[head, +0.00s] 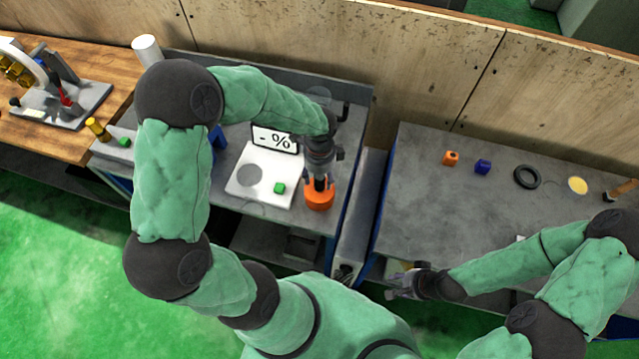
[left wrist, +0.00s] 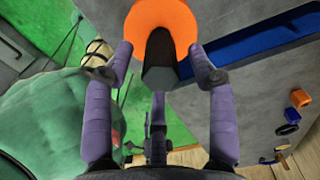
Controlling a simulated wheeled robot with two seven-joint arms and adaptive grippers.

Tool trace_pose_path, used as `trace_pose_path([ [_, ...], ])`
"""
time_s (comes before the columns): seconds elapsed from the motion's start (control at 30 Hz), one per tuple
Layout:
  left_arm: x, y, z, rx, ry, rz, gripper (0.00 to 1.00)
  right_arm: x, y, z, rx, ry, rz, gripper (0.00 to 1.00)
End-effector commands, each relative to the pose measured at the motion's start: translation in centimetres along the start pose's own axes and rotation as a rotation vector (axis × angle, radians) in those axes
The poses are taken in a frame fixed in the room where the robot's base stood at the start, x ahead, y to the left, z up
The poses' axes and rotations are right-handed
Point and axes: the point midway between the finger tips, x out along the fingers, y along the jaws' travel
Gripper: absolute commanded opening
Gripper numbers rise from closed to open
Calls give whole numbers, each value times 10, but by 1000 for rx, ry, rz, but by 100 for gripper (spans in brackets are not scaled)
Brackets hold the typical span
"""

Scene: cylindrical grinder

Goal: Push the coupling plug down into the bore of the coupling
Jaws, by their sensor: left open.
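The orange coupling (head: 319,197) stands at the right front of the grey bench; it also shows in the left wrist view (left wrist: 180,18). The dark coupling plug (left wrist: 158,62) is in front of the coupling's centre in the left wrist view. How deep it sits in the bore cannot be told. In the head view the plug (head: 320,184) shows as a small dark piece under my left gripper (head: 320,170). My left gripper is open, its fingers apart on both sides of the plug. My right gripper (head: 402,287) is away, near the right table's front edge; its opening is unclear.
The right table (head: 420,190) holds an orange block (head: 451,158), a blue block (head: 482,166) and a black ring (head: 527,177). A gap separates the benches.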

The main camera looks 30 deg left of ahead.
Motion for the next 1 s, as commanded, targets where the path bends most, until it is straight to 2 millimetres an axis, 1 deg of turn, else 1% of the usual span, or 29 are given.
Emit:
trace_pose_path([
  [0.03,10,0,1,0,0,3,57,2,1,0,0,0,0,40],
  [0.1,20,0,1,1,-1,3,57,4,2,0,0,0,0,40],
  [0.2,31,0,1,1,0,1,57,6,2,0,0,0,0,40],
  [0.3,34,-1,1,0,0,0,57,6,2,0,0,0,0,40],
  [0.47,33,-1,1,1,0,-1,57,6,2,0,0,0,0,40],
  [0.5,33,-1,1,1,0,-1,46,6,2,0,0,0,0,40],
  [0.57,33,-1,1,1,0,0,29,6,2,0,0,0,0,40],
  [0.6,33,-1,1,1,0,0,17,6,2,0,0,0,0,40],
  [0.67,33,-1,1,1,0,0,0,6,2,0,0,0,0,40],
  [1.0,32,-1,1,1,0,0,0,5,2,0,0,0,0,40],
])
